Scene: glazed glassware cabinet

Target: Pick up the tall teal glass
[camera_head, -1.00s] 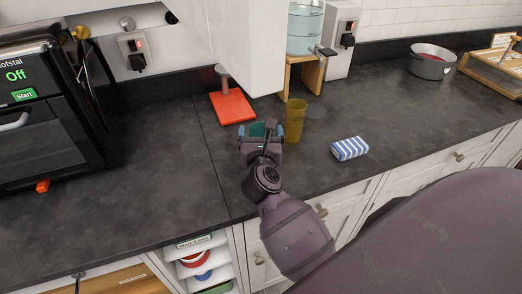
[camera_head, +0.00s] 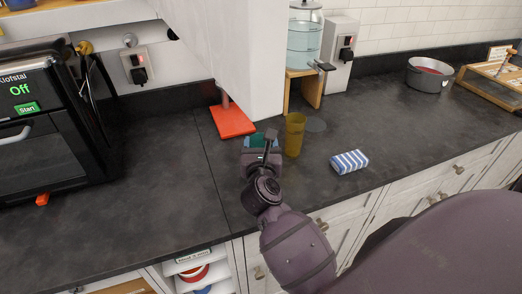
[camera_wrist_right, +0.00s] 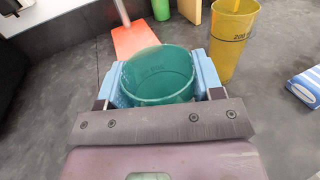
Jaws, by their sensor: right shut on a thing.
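The teal glass (camera_wrist_right: 158,75) stands between the two blue finger pads of my right gripper (camera_wrist_right: 160,88) in the right wrist view, with its open rim facing the camera. The pads press on its left and right sides. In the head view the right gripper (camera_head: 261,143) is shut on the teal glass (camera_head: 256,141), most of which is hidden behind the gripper. I cannot tell whether its base touches the counter. My left gripper is not in view.
A yellow glass (camera_head: 294,136) stands close to the right of the gripper. The dark counter (camera_head: 170,190) is clear to the left.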

